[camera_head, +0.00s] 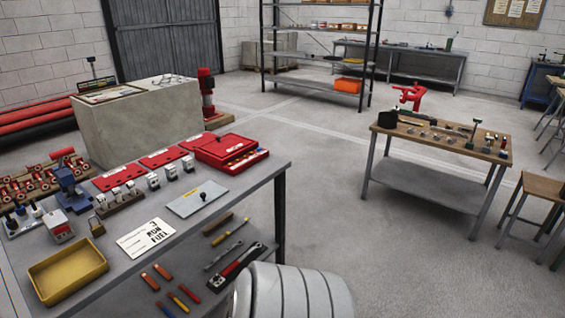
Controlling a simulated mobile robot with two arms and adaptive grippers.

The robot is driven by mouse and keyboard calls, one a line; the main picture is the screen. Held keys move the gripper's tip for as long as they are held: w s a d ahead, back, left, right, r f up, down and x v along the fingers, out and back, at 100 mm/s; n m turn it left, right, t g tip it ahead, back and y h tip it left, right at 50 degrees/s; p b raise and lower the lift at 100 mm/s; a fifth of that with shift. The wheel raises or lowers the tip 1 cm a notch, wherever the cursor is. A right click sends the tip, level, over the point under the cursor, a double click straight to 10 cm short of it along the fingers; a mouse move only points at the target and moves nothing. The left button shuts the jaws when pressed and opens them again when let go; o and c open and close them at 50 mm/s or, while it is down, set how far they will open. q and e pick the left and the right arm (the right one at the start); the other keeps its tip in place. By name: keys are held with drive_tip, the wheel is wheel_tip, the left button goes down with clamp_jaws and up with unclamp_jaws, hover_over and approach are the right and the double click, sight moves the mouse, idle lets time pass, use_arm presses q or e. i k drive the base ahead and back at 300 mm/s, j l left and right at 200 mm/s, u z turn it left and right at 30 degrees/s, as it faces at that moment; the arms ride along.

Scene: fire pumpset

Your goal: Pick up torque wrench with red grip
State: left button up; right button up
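Neither of my grippers is in view. Nothing is seen touching the wrench.
Several screwdrivers (163,271) and other hand tools lie left of and behind the wrench. A yellow tray (68,275), a white sign (146,238) and a red toolbox (225,150) share the bench. A wood-topped table (440,138) stands apart at right, with open floor between.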

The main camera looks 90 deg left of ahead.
sight(217, 285)
drive_tip(key=u, duration=3.25)
drive_tip(key=i+l+u, duration=0.1)
drive_tip(key=i+l, duration=0.5)
drive_tip(key=i, duration=0.25)
drive_tip(key=i+l+u, duration=0.15)
drive_tip(key=i+l, duration=0.5)
drive_tip(key=i, duration=0.15)
